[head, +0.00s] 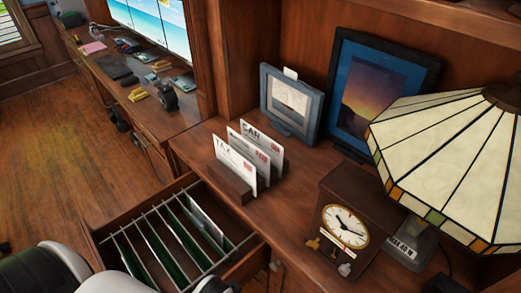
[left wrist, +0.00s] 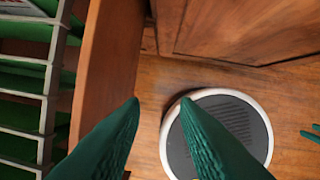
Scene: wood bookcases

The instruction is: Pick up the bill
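Several white envelopes stand upright in a wooden letter holder (head: 232,183) on the desk. The front one is marked TAX (head: 235,162), the back one CAR (head: 262,139), and the middle envelope (head: 255,152) has print too small to read. My left gripper (left wrist: 160,102) is open and empty, with its teal fingers apart beside the outer wall of the open drawer in the left wrist view. Neither gripper's fingers are clear in the head view.
The open drawer (head: 256,243) holds green hanging folders (head: 165,252) on metal rails. A clock (head: 345,224), a stained-glass lamp (head: 450,150) and framed pictures (head: 292,99) stand around the letter holder. A second desk (head: 120,88) with small items is at the far left.

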